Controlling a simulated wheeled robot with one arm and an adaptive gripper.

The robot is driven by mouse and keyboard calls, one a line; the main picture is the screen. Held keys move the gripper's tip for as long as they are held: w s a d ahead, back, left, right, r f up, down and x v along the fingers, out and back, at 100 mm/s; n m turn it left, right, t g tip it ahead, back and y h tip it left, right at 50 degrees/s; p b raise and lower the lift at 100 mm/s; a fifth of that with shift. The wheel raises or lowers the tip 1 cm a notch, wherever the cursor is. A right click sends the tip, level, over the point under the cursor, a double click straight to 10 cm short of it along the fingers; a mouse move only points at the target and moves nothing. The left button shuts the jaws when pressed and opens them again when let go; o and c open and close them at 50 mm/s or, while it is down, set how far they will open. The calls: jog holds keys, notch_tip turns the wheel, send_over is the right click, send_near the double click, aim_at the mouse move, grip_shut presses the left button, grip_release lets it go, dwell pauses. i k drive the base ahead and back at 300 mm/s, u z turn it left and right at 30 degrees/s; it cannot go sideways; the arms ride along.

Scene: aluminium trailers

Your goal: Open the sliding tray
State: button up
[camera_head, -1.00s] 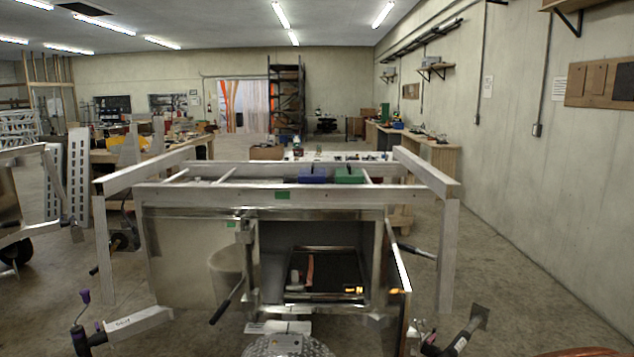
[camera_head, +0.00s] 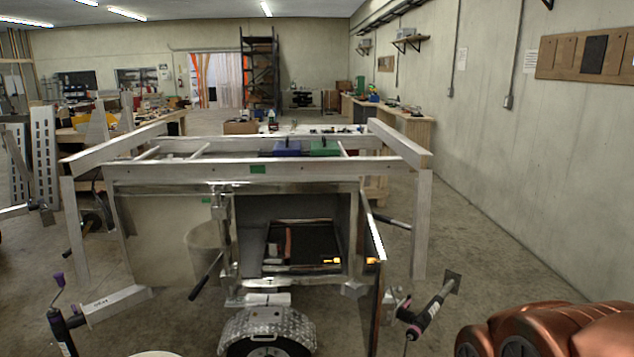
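The sliding tray (camera_head: 305,267) is a dark, flat tray inside the open box compartment of the aluminium trailer (camera_head: 180,183). It appears to sit within the compartment, with a reddish-brown strip on its left side and small yellow marks at its front right. A thin door panel (camera_head: 371,290) stands swung open at the right of the compartment. Copper-coloured rounded parts, likely my own arm (camera_head: 545,330), show at the bottom right, apart from the trailer. My gripper's fingers are not in view.
A wheel with a diamond-plate fender (camera_head: 268,322) sits below the compartment. Black-handled bars stick out at the trailer's lower left and right, and a jack (camera_head: 432,305) stands at the front right. Blue (camera_head: 287,148) and green (camera_head: 324,148) boxes lie on top. Floor along the right wall is clear.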

aim_at(304, 242)
jog(key=u, duration=0.2)
jog(key=i, duration=1)
jog(key=u, duration=0.45)
jog(key=i, duration=1.5)
jog(key=u, duration=0.1)
